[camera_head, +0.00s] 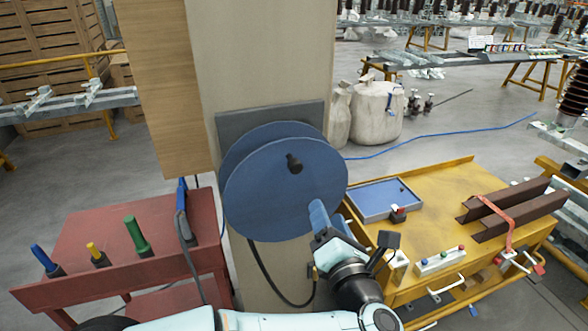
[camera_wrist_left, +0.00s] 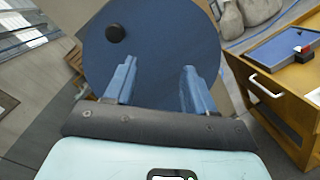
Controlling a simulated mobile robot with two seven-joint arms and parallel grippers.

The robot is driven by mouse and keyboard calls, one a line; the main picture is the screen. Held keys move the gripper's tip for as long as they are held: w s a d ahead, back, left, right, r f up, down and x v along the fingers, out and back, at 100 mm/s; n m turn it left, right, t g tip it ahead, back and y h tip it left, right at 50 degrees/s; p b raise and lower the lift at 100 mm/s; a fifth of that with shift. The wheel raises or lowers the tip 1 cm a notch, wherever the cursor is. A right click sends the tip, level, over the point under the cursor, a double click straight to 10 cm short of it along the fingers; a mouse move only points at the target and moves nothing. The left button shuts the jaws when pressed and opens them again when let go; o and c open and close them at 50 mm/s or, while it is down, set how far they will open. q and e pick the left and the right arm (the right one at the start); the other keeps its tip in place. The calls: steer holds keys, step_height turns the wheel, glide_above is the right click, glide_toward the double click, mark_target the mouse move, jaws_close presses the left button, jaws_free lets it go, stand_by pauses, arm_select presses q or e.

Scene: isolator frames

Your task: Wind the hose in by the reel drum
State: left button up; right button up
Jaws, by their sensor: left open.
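The reel drum (camera_head: 270,190) is a blue disc on a grey plate fixed to a pale column. A black knob (camera_head: 294,163) stands out from its face, above the centre. The drum (camera_wrist_left: 165,35) and knob (camera_wrist_left: 116,33) also show in the left wrist view. A blue hose (camera_head: 440,135) runs from behind the drum across the floor to the right. My left gripper (camera_head: 322,215) is in front of the drum's lower right part. Its fingers (camera_wrist_left: 157,78) are apart with nothing between them, and the knob is beyond the left finger. I cannot tell whether they touch the drum. My right gripper is not in view.
A red bench (camera_head: 95,225) with colored-handled tools stands left. A yellow cart (camera_head: 440,190) with a blue tray (camera_head: 385,203) and brown bars (camera_head: 510,205) stands close on the right. A black cable (camera_head: 265,275) hangs below the drum. Pale sacks (camera_head: 375,115) stand behind.

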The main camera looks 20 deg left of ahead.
mark_target(297, 169)
arm_select(q)
steer(key=s+a+r+n+g+y, duration=0.1)
steer(key=s+a+r+n+y, duration=0.1)
steer(key=s+r+n, duration=0.35)
steer(key=shift+m, duration=0.35)
steer(key=p+x, duration=0.1)
steer(key=x, duration=0.3)
steer(key=p+x, duration=0.1)
steer(key=x, duration=0.4)
steer(key=d+p+x, duration=0.1)
steer(key=x, duration=0.3)
steer(key=shift+w+a, duration=0.15)
steer(key=shift+w, duration=0.45)
jaws_close()
